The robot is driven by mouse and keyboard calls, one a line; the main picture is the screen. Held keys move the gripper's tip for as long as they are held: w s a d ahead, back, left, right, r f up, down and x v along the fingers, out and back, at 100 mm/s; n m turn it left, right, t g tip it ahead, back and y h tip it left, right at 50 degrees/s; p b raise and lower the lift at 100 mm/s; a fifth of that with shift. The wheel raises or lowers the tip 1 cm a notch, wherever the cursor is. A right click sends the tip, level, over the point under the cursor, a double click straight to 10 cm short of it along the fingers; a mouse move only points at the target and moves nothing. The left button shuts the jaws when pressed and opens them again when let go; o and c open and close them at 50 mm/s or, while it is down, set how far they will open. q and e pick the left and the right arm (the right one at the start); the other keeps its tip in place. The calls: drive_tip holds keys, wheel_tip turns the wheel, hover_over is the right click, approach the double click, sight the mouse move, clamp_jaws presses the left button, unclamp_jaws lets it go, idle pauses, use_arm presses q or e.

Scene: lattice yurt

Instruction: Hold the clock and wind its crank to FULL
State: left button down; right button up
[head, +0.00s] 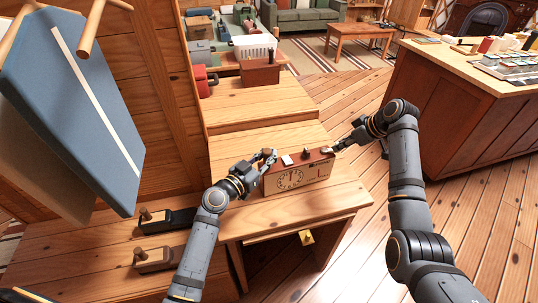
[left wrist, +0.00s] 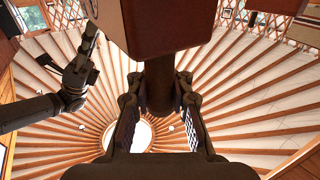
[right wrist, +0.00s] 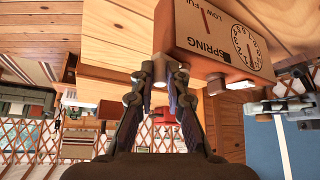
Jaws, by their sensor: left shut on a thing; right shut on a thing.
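The wooden box clock (head: 312,174) stands on the bench, with a round dial and a small gauge on its front. It shows upside down in the right wrist view (right wrist: 193,40), with the words SPRING, LOW and FULL and a red needle; its exact reading is unclear. My left gripper (head: 266,157) is shut at the clock's left end, on a dark round handle (left wrist: 158,88) below a brown block. My right gripper (head: 329,151) is shut at the clock's right end, on a small cylindrical crank grip (right wrist: 160,72). The fingers partly hide the crank.
The wooden bench (head: 265,215) has bare room in front of the clock. A blue panel (head: 75,100) hangs at the left. A wooden counter (head: 450,100) stands at the right.

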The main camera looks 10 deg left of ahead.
use_arm(q)
drive_tip(key=shift+f, duration=0.15)
use_arm(e)
drive_tip(key=shift+w+a, duration=0.25)
drive_tip(key=shift+w, duration=0.4)
drive_tip(key=shift+w+a, duration=0.45)
drive_tip(key=shift+w, duration=0.1)
drive_tip(key=shift+w+a, duration=0.35)
drive_tip(key=shift+a, duration=0.35)
